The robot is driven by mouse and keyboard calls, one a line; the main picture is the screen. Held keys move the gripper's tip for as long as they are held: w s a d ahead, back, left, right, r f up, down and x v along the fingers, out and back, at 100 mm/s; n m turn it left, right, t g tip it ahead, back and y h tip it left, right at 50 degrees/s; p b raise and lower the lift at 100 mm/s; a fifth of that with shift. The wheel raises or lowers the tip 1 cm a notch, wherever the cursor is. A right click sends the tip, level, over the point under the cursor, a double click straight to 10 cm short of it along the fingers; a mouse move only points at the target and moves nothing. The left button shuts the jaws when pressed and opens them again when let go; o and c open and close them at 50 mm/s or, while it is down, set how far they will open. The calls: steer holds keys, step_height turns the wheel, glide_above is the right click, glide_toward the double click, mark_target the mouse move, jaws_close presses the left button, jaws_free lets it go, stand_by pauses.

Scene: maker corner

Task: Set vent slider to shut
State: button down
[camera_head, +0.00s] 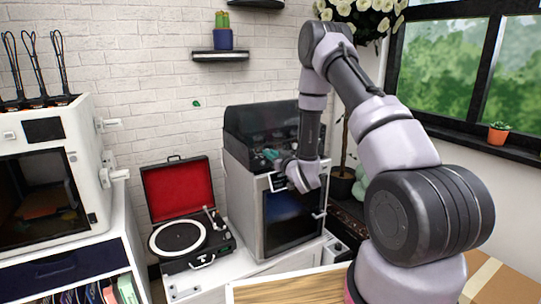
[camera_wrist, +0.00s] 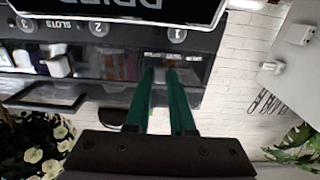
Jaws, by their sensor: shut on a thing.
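My gripper (camera_wrist: 166,78) reaches over the top front of the grey machine (camera_head: 246,205) with the dark lid, in the middle of the head view. Its green fingers also show small in the head view (camera_head: 271,155). In the wrist view the fingers are close together, shut on a small pale piece (camera_wrist: 172,64), which appears to be the vent slider. The fingertips and my wrist hide much of it. I cannot read the slider's position or any shut mark.
The machine's dark panel (camera_wrist: 105,30) carries numbered labels. A record player (camera_head: 184,238) with an open red lid stands to the left, and a white cabinet machine (camera_head: 40,180) farther left. A potted plant (camera_head: 343,182) stands close on the right.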

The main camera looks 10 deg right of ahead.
mark_target(258, 152)
stand_by(0.8)
steer(key=shift+s+a, duration=0.3)
steer(key=shift+a, duration=0.5)
steer(key=shift+s+a, duration=0.25)
steer(key=shift+a, duration=0.55)
steer(key=c, duration=0.8)
jaws_free()
steer(key=shift+a, duration=0.1)
steer(key=shift+o, duration=0.2)
steer(key=shift+s, duration=0.1)
steer(key=v, duration=1)
steer(key=shift+s, duration=0.3)
steer(key=shift+d+r, duration=0.1)
steer(key=shift+d, duration=0.1)
